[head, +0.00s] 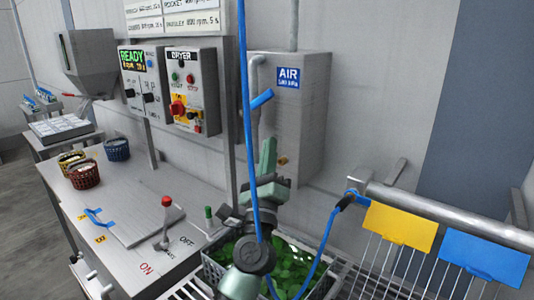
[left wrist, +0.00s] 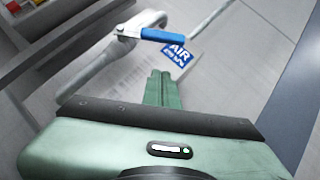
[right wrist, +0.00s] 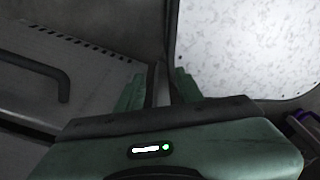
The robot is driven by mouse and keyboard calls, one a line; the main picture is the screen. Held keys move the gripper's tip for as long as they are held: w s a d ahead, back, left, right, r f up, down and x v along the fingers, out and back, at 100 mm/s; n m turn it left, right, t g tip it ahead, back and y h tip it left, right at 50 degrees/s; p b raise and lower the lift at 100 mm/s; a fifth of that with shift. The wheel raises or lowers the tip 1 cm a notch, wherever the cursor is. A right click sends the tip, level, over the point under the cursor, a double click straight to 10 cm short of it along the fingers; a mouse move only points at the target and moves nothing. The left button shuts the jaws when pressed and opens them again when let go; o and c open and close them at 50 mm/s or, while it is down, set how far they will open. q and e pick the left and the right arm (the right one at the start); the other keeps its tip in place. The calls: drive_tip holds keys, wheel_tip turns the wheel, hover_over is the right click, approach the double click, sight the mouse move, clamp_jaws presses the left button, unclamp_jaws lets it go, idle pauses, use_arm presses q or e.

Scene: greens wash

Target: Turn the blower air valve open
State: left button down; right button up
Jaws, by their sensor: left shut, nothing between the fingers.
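The blower air valve has a blue lever handle (head: 262,98) on a grey pipe (head: 255,75), beside the blue AIR sign (head: 288,77) on a grey cabinet. In the left wrist view the blue lever (left wrist: 162,35) lies roughly across the picture, beyond my fingertips. My left gripper (head: 268,150) is shut and empty, pointing up below the lever and apart from it. Its closed green fingers also show in the left wrist view (left wrist: 160,80). My right gripper (right wrist: 157,88) shows only in its own wrist view, with its fingers apart.
A blue hose (head: 245,130) hangs in front of the cabinet, close by my left arm. A crate of greens (head: 215,272) stands below. A dryer control box (head: 192,90) is at left. A rail with a yellow card (head: 400,225) and a blue card (head: 484,256) is at right.

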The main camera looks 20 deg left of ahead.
sight(255, 104)
use_arm(q)
drive_tip(key=w+a+r+p, duration=0.3)
drive_tip(key=w+r+p, duration=0.1)
drive_tip(key=r, duration=0.2)
drive_tip(key=shift+w, duration=0.4)
drive_tip(key=shift+d, duration=0.1)
drive_tip(key=shift+r, duration=0.1)
